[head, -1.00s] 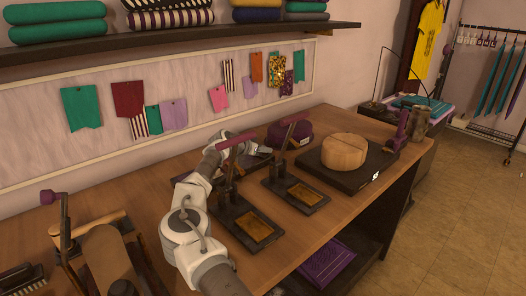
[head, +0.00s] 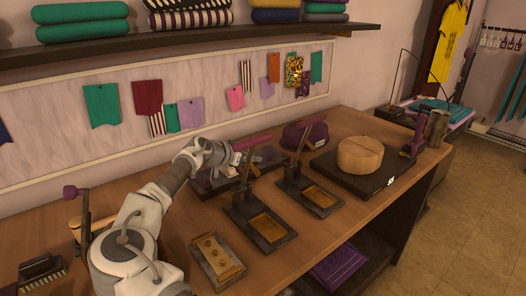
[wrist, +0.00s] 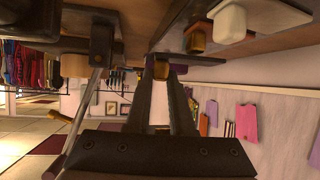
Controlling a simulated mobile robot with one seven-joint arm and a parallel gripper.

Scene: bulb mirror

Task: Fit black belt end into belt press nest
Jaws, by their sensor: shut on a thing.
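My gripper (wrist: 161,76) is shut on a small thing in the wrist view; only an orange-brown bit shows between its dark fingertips. I cannot tell whether it is the black belt end. In the head view my gripper is at the back of the bench, partly hidden behind the left press (head: 262,230). That press has a dark base, a golden-brown plate and a raised purple-red lever. A similar right press (head: 322,198) stands beside it. A long dark base (head: 205,188) lies behind the left press, below my gripper. I cannot tell which of these is the nest.
A round tan block (head: 360,154) sits on a dark slab to the right. A purple round thing (head: 304,133) is behind the right press. A wooden block with brass knobs (head: 217,262) lies at the front. A shelf (head: 190,33) with folded cloth hangs above.

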